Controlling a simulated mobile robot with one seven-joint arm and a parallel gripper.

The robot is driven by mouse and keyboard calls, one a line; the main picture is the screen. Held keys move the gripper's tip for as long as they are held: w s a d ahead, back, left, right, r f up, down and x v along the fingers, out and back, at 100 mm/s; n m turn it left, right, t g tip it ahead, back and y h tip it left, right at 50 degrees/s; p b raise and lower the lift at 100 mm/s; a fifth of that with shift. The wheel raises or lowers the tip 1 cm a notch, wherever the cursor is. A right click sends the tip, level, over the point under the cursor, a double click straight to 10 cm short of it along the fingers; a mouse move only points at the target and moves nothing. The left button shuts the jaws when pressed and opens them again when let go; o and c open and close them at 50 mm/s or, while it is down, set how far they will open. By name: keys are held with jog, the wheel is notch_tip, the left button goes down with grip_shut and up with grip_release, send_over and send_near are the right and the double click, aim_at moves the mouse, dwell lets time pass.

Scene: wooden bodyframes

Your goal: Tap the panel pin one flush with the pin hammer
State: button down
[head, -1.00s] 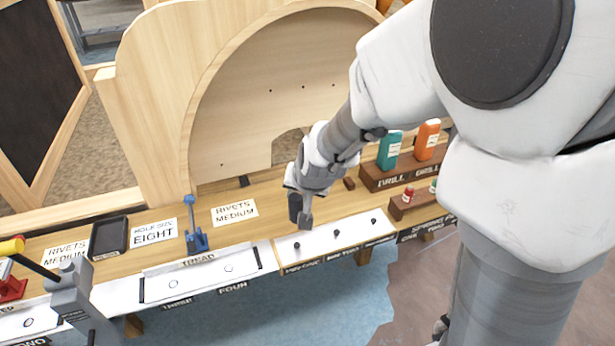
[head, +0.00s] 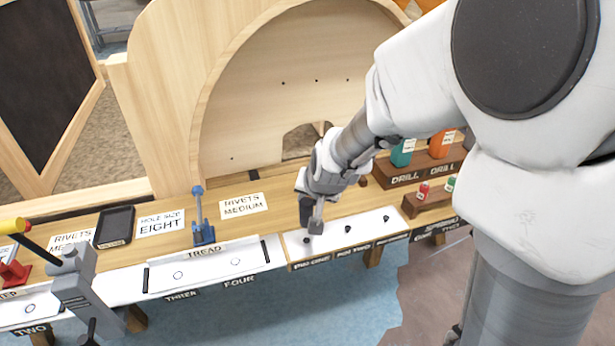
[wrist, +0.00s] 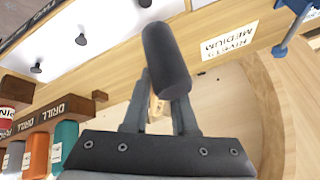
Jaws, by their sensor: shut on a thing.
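Panel pin one (head: 306,240) is a small dark-headed pin at the left end of the white strip (head: 328,238), above the label PIN ONE. Part of it shows at the top edge of the wrist view (wrist: 145,3). My gripper (head: 308,196) is above the strip, shut on the pin hammer. The hammer's dark cylindrical part (wrist: 166,60) stands out between the fingers in the wrist view. The gripper hides part of the hammer.
Pin two (head: 347,229) and another pin (head: 386,218) stand to the right. The tread board (head: 207,268) lies left, with a blue tool (head: 202,222) behind it. Drill bottles (head: 402,152) stand back right. The arched wooden panel (head: 285,110) rises behind.

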notch_tip(320, 180, down, 7)
jog(key=b, duration=0.5)
jog(key=shift+r, duration=0.2)
jog(key=shift+s, duration=0.15)
jog(key=shift+f, duration=0.15)
notch_tip(320, 180, up, 5)
jog(key=p, duration=0.4)
jog(key=shift+r, duration=0.2)
jog(key=r+p, duration=0.4)
jog(key=r, duration=0.1)
jog(key=shift+w, duration=0.2)
jog(key=shift+f+b, duration=1.1)
jog(key=shift+f, duration=0.4)
